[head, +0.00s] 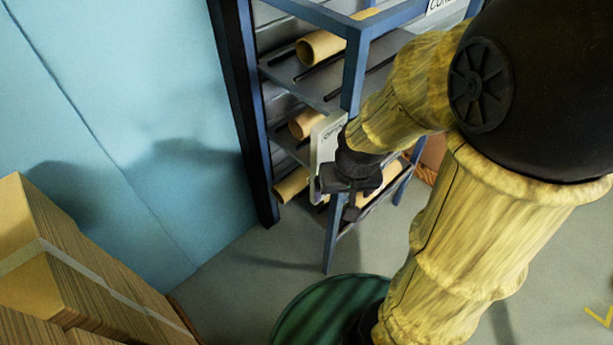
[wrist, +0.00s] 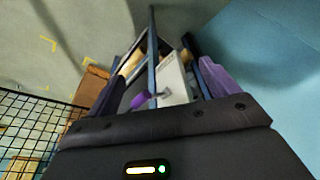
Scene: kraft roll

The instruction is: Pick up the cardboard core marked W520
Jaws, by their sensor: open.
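Tan cardboard cores lie on a blue rack: one on the upper shelf (head: 320,47), one on the middle shelf (head: 305,122) and one on the lower shelf (head: 291,186). I cannot read W520 on any of them, so I cannot tell which core is marked so. My gripper (head: 336,200) is open in front of the rack, hiding part of the lower shelves. In the wrist view its purple fingers stand apart, with a white panel (wrist: 174,82) seen between them. A tan core end (wrist: 185,58) shows beyond that panel. No core is between the fingers.
The blue rack (head: 354,72) has a front post close to my gripper and a white panel (head: 325,143) on its side. Stacked cardboard (head: 85,285) stands at lower left. A black wire grid (wrist: 35,125) is at left in the wrist view. Grey floor (head: 240,275) is clear before the rack.

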